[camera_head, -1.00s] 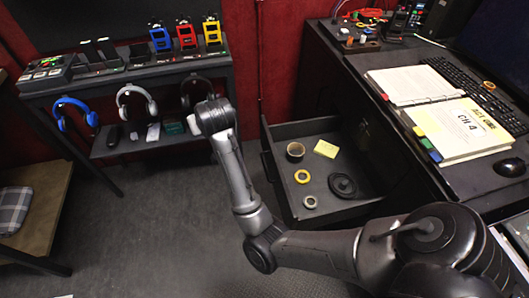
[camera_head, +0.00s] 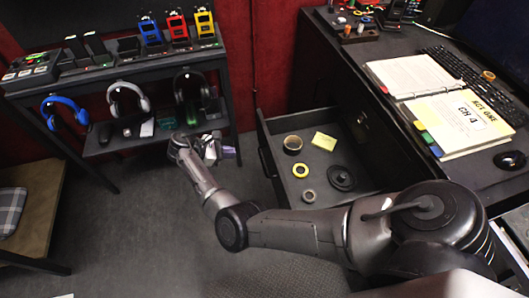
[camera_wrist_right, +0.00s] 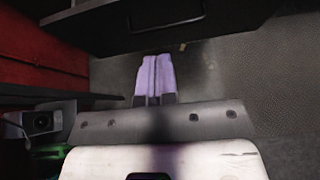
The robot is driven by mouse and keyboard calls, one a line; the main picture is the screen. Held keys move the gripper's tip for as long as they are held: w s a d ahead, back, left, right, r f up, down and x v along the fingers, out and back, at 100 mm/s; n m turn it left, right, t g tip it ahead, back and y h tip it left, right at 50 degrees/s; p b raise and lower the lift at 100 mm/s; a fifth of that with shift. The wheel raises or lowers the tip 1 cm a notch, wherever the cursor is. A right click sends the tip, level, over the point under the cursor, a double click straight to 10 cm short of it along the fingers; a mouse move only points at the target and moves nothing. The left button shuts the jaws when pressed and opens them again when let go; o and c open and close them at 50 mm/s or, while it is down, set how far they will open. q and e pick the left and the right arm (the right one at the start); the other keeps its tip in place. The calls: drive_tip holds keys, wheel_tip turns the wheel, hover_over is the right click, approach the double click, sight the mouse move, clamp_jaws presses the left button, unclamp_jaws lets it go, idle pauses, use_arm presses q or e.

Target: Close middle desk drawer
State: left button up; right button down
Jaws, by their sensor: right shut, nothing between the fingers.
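The open desk drawer (camera_head: 315,140) sticks out from the dark desk toward the left in the head view. It holds tape rolls, a yellow note pad and a black round thing. My right gripper (camera_head: 228,152) is left of the drawer's front panel, apart from it. Its purple fingers (camera_wrist_right: 153,79) are together and empty in the right wrist view. A dark panel with a bar handle (camera_wrist_right: 166,18) lies ahead of them there, with a gap of floor between. My left gripper is not in view.
A shelf (camera_head: 130,67) with headphones and small devices stands at the left, close behind my right gripper. The desk top (camera_head: 365,95) holds binders and a keyboard. A wooden bench (camera_head: 40,222) is at far left. Grey floor is open between bench and drawer.

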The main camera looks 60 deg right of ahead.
drive_tip(key=b, duration=0.3)
approach(271, 153)
drive_tip(key=x, duration=0.5)
drive_tip(key=shift+s+a+f, duration=0.1)
drive_tip(key=shift+a+f, duration=0.15)
drive_tip(key=shift+f, duration=0.15)
drive_tip(key=shift+s+d+b, duration=0.3)
drive_tip(key=shift+s+d, duration=0.4)
drive_tip(key=shift+r, duration=0.1)
